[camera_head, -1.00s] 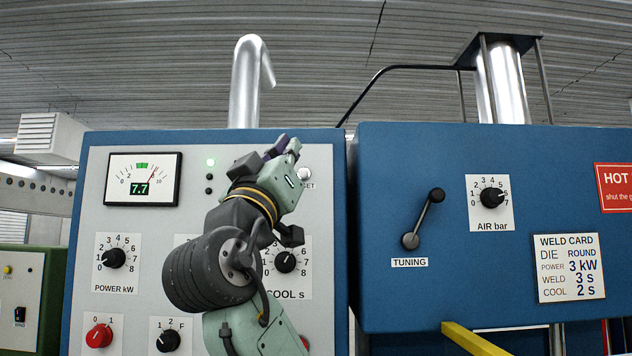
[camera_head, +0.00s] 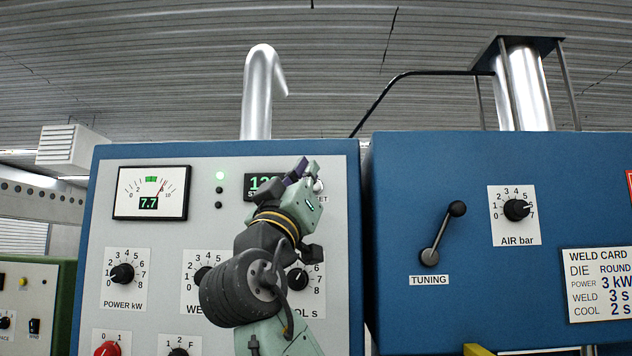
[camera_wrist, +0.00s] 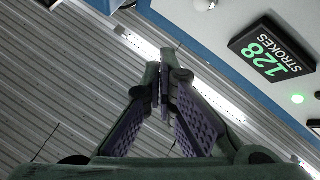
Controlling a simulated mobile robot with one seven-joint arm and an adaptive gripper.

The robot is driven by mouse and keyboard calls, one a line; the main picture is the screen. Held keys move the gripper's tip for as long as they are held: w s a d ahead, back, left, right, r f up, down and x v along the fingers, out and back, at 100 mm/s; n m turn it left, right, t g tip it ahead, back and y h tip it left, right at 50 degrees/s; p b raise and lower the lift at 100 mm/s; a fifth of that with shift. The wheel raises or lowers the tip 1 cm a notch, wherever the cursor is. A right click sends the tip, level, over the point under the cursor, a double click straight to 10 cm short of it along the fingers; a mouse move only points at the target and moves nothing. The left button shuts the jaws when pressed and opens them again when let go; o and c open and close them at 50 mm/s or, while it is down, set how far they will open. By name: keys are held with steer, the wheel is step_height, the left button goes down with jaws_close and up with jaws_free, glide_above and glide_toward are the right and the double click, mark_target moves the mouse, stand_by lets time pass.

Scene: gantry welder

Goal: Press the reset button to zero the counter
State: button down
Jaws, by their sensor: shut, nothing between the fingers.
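The strokes counter (camera_head: 262,184) is a black display with green digits on the grey panel. My gripper hides its right part in the head view. In the wrist view the counter (camera_wrist: 270,50) shows whole and reads 128. The reset button (camera_head: 319,186) is a pale round knob right of the counter, mostly hidden behind my gripper, with only the end of its label showing. A pale round knob (camera_wrist: 204,4), probably this button, is cut by the wrist view's top edge. My gripper (camera_head: 306,166) is shut and empty, pointing upward in front of the panel; contact cannot be told.
A power meter (camera_head: 150,192) reads 7.7, with a lit green lamp (camera_head: 219,175) beside it. Several dials sit below, partly behind my arm. The blue cabinet with the tuning lever (camera_head: 443,233) stands to the right. The ceiling space above is free.

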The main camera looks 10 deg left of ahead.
steer(key=shift+w+a+p, duration=0.2)
steer(key=shift+w+p, duration=0.05)
steer(key=shift+w, duration=0.6)
steer(key=shift+w+a+p, duration=0.15)
steer(key=shift+w+p, duration=0.1)
steer(key=shift+w, duration=0.65)
steer(key=shift+w+a+p, duration=0.2)
steer(key=shift+w+p, duration=0.05)
steer(key=shift+w, duration=0.6)
steer(key=shift+w, duration=0.1)
steer(key=shift+w, duration=0.35)
steer(key=shift+w+a, duration=0.15)
steer(key=shift+w, duration=0.35)
steer(key=shift+s+d, duration=0.2)
steer(key=shift+s, duration=0.7)
steer(key=shift+s+d+b, duration=0.25)
steer(key=shift+s+b, duration=0.35)
steer(key=shift+s, duration=0.65)
steer(key=shift+s+d+b, duration=0.2)
steer(key=shift+s+b, duration=0.35)
steer(key=shift+s, duration=0.65)
